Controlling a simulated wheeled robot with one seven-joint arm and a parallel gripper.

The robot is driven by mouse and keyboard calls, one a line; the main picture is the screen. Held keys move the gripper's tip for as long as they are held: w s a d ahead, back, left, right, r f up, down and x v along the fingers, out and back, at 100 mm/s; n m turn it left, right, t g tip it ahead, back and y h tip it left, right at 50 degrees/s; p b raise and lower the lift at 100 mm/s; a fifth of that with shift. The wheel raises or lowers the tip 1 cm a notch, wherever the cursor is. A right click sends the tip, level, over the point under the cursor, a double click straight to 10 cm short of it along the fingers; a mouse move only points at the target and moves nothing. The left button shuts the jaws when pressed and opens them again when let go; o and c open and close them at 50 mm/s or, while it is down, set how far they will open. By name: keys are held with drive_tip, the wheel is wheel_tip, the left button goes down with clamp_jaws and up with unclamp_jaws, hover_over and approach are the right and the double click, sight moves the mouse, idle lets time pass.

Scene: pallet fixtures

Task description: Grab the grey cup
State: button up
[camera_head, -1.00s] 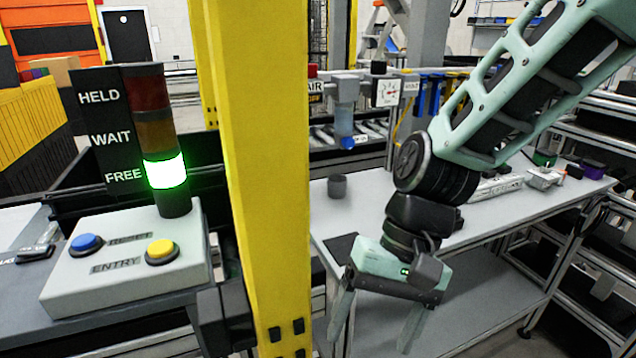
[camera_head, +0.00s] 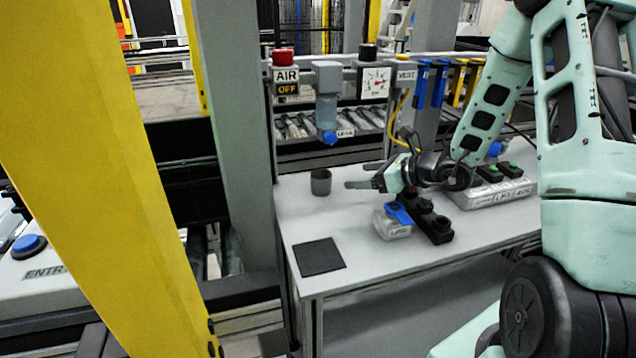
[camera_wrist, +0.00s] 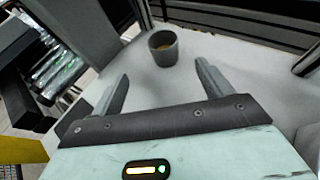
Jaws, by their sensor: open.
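The grey cup (camera_head: 321,182) stands upright on the light grey table (camera_head: 370,262), near its left end. In the wrist view the cup (camera_wrist: 163,50) is ahead of the fingertips, between their lines, with something brownish inside. My gripper (camera_head: 356,176) is to the right of the cup in the head view, pointing left at it. In the wrist view my gripper (camera_wrist: 162,76) has its two fingers spread wide with nothing between them. The cup looks close to the fingertips but apart from them.
A black square mat (camera_head: 319,257) lies at the table's front left. A clear box with a blue part (camera_head: 393,222) and a black block (camera_head: 433,225) stand below my gripper. A yellow post (camera_head: 105,190) and a grey post (camera_head: 238,140) rise left of the table.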

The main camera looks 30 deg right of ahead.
drive_tip(key=p, duration=0.2)
approach(322, 178)
drive_tip(key=a, duration=0.1)
drive_tip(key=w+a, duration=0.2)
drive_tip(key=a, duration=0.1)
drive_tip(key=shift+d+f+p+x, duration=0.15)
drive_tip(key=shift+p+x, duration=0.2)
drive_tip(key=shift+x, duration=0.95)
drive_tip(key=shift+d+f+p+x, duration=0.1)
drive_tip(key=shift+p+x, duration=0.2)
drive_tip(key=shift+x, duration=0.95)
drive_tip(key=c, duration=1.1)
drive_tip(key=shift+s+d+r, duration=0.1)
